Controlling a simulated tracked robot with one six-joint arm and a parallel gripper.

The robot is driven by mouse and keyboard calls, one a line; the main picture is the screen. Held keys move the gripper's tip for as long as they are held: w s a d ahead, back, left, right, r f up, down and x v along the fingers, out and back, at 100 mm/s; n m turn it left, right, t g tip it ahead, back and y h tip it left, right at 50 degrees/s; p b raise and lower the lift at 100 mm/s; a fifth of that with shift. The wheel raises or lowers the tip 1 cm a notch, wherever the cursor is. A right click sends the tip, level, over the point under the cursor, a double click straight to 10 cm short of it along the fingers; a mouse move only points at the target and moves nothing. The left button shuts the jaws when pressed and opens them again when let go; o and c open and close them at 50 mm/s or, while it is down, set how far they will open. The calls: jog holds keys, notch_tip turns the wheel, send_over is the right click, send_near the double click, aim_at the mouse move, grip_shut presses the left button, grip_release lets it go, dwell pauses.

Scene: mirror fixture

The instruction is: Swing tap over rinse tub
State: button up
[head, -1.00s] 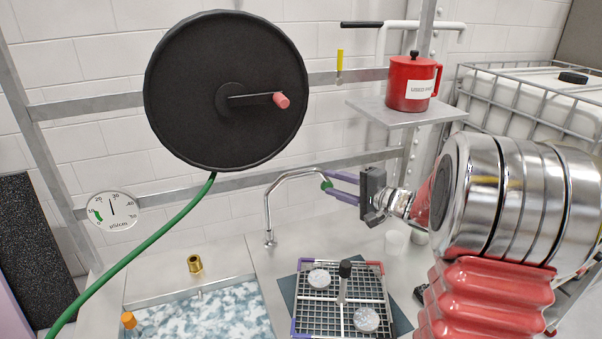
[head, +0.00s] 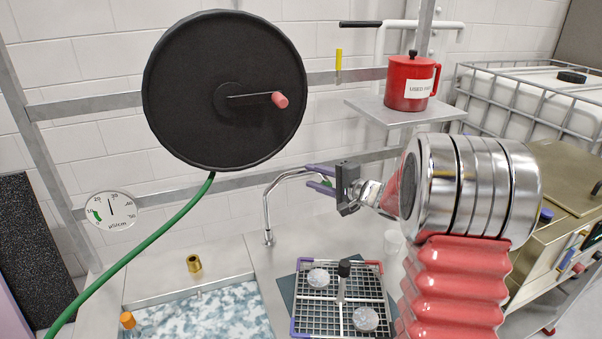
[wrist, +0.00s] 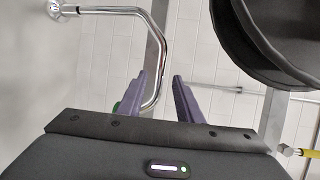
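The chrome tap (head: 265,210) rises from the steel counter, and its curved spout reaches right towards my gripper. My gripper (head: 314,181) has purple fingers and is at the spout's outer end. In the wrist view the fingers (wrist: 160,95) stand apart, and the tap pipe (wrist: 158,48) runs down beside the inner side of the left finger. A bit of green shows behind that finger; the spout's end is partly hidden. Whether a finger touches the pipe I cannot tell. The rinse tub, seemingly the basin with bluish, foamy water (head: 200,311), lies at the lower left.
A wire rack (head: 314,328) with pale discs and a dark-topped post stands below the spout. A black hose reel (head: 200,70) with a green hose hangs above left. A brass fitting (head: 194,264) stands behind the basin. A red can (head: 410,85) sits on a shelf.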

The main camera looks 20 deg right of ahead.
aim_at(302, 173)
jog(key=x, duration=0.6)
jog(key=shift+w+a, duration=0.1)
jog(key=shift+w, duration=0.1)
jog(key=shift+f, duration=0.1)
grip_shut()
dwell(0.4)
